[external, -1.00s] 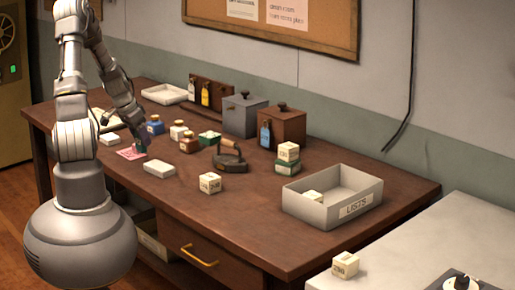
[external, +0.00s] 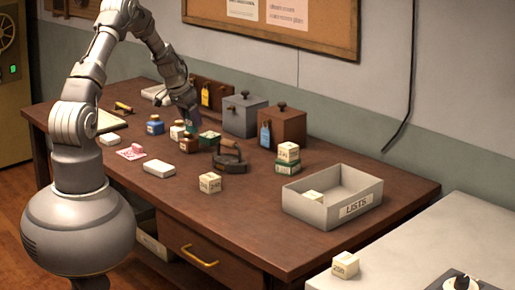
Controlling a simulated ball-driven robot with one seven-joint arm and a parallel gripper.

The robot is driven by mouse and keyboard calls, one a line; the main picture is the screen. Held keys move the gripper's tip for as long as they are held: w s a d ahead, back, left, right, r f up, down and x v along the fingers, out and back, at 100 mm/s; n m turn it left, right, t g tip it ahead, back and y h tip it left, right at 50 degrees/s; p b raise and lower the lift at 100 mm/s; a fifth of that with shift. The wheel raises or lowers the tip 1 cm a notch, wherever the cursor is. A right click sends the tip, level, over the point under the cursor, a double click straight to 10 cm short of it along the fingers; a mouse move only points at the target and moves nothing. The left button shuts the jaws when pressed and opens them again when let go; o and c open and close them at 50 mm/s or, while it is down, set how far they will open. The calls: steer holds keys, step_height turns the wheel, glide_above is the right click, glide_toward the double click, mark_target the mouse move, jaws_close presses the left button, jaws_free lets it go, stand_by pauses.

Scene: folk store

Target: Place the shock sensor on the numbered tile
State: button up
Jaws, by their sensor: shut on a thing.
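My gripper (external: 191,118) is raised above the back left part of the brown desk, near the bottles. It is shut on a small dark teal thing (external: 193,123), mostly hidden by the fingers. I cannot tell for sure that this is the shock sensor. A flat pink tile (external: 127,154) lies at the left front of the desk, with a small pink piece at its back edge. Its markings are too small to read, so I cannot confirm that it is the numbered tile. My gripper is to the right of it and farther back, apart from it.
Ink bottles (external: 155,125), a dark iron (external: 230,158) and a green box (external: 210,139) stand near my gripper. A white block (external: 159,168) and a labelled cube (external: 210,183) lie at the front. A grey tray (external: 308,207) stands at the right. Bare desk lies between cube and tray.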

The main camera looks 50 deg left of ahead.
steer(key=w+a, duration=0.1)
steer(key=w, duration=0.2)
steer(key=w+a+b, duration=0.1)
steer(key=w+a, duration=0.1)
steer(key=w, duration=0.2)
steer(key=w+a+f, duration=0.1)
steer(key=w, duration=0.3)
steer(key=shift+a+f, duration=0.1)
steer(key=shift+a, duration=0.05)
steer(key=shift+w+f+b, duration=0.1)
steer(key=shift+f+b, duration=0.65)
steer(key=shift+f, duration=1)
steer(key=shift+f, duration=0.15)
steer(key=o, duration=1.1)
